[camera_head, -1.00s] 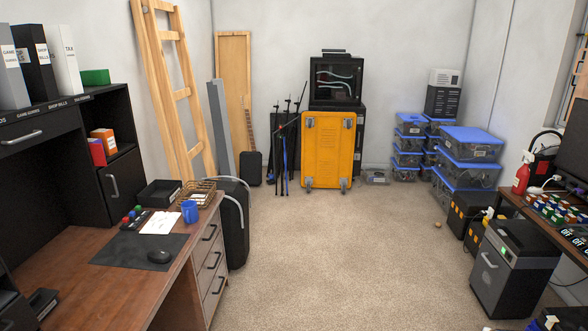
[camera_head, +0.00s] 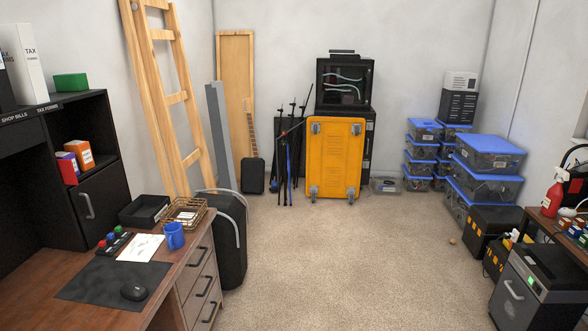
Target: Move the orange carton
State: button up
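A small orange carton (camera_head: 78,154) with a white label stands in the open compartment of the black shelf unit (camera_head: 90,112) above the desk on the left. A red box and a blue box (camera_head: 67,163) stand close beside it on its left. My gripper is not in view, so its position relative to the carton does not show.
The wooden desk (camera_head: 45,262) on the left carries a blue mug (camera_head: 174,236), a wire basket, a mouse and a mat. A large orange-yellow wheeled panel (camera_head: 335,158) stands at the back. Blue-lidded bins (camera_head: 488,155) line the right. The middle carpet (camera_head: 335,260) is mostly clear.

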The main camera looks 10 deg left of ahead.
aim_at(82, 151)
jog(key=u, duration=0.15)
jog(key=i, duration=1.4)
jog(key=u, duration=0.5)
jog(key=i, duration=0.75)
jog(key=u, duration=0.7)
jog(key=i, duration=0.55)
jog(key=u, duration=1)
jog(key=i, duration=0.95)
jog(key=u, duration=0.45)
